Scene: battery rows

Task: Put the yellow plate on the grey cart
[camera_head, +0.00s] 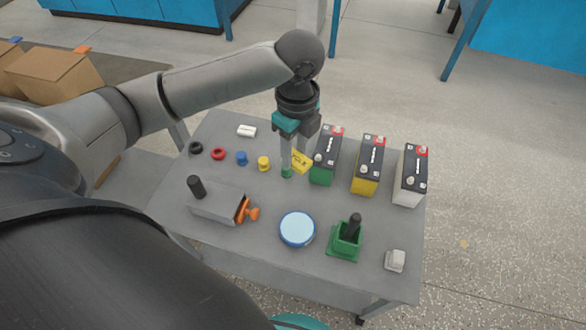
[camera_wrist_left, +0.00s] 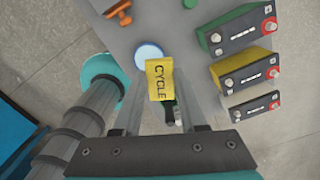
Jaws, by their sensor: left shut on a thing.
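The yellow plate (camera_head: 302,160) is a small flat sign with black lettering. In the left wrist view the plate (camera_wrist_left: 160,80) reads "CYCLE" and sits between the fingers. My left gripper (camera_head: 297,160) points down over the back middle of the grey cart (camera_head: 275,200) and is shut on the plate. The cart's grey top also shows in the wrist view (camera_wrist_left: 185,22). I cannot tell whether the plate touches the cart top. My right gripper is not in view.
Three batteries, with green (camera_head: 326,155), yellow (camera_head: 368,163) and white (camera_head: 411,175) sides, stand right of the gripper. Small rings and knobs, including a yellow knob (camera_head: 264,163), lie left. In front are a blue-topped disc (camera_head: 297,229), a green holder (camera_head: 346,240) and a grey block (camera_head: 215,203).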

